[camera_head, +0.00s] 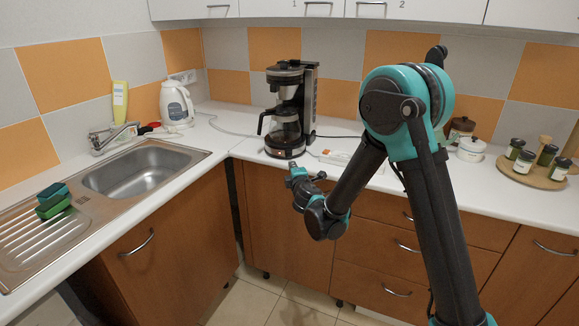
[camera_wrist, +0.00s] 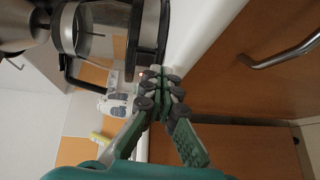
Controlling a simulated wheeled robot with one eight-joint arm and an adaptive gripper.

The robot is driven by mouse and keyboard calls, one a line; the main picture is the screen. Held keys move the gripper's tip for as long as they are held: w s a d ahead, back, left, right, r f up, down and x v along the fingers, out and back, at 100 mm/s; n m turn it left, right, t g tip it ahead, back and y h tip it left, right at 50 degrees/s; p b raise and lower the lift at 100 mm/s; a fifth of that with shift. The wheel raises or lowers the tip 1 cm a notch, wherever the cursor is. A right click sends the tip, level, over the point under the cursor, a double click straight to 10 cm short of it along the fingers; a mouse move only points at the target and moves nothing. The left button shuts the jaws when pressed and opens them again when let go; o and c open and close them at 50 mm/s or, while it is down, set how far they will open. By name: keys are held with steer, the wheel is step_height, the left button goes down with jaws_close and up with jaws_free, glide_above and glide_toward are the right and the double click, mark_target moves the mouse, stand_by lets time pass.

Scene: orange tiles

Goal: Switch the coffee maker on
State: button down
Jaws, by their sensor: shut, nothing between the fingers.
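The black and silver coffee maker (camera_head: 288,143) stands on the white counter near the corner, with its glass carafe (camera_head: 285,128) in place. A small reddish-orange switch (camera_head: 279,152) shows low on the front of its base. In the wrist view the coffee maker (camera_wrist: 149,35) lies sideways at the top, with the carafe (camera_wrist: 68,28) at the left. My gripper (camera_head: 291,170) is just in front of the counter edge, below the base front. In the wrist view its fingertips (camera_wrist: 156,73) are together and empty, close to the base. I cannot tell whether they touch it.
A white kettle (camera_head: 176,106) stands left of the coffee maker, beyond the sink (camera_head: 150,167). A white power strip (camera_head: 335,157) lies to the right. Jars on a round wooden tray (camera_head: 531,178) are far right. Cabinet fronts and handles are below the counter.

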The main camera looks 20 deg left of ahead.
steer(key=f+v, duration=0.2)
steer(key=v, duration=0.7)
steer(key=shift+s+d, duration=0.25)
steer(key=shift+s, duration=0.2)
steer(key=shift+f, duration=0.15)
steer(key=w+d+m+g+h, duration=0.15)
steer(key=d+m+h, duration=0.35)
steer(key=d, duration=1)
steer(key=w+d+m+g+h, duration=0.15)
steer(key=d+m+h, duration=0.45)
steer(key=d, duration=1)
steer(key=s+d+f+m+g+y, duration=0.1)
steer(key=s+d+f+m+g, duration=0.2)
steer(key=s+d+m, duration=0.55)
steer(key=s+d+f+m+g+y, duration=0.1)
steer(key=s+d+f+m+g, duration=0.1)
steer(key=s, duration=0.5)
steer(key=s+d+f+m+g+y, duration=0.1)
steer(key=s+d+f+m+g, duration=0.1)
steer(key=s, duration=0.5)
steer(key=shift+s+d+f, duration=0.2)
steer(key=shift+s+d, duration=0.1)
steer(key=shift+d, duration=0.4)
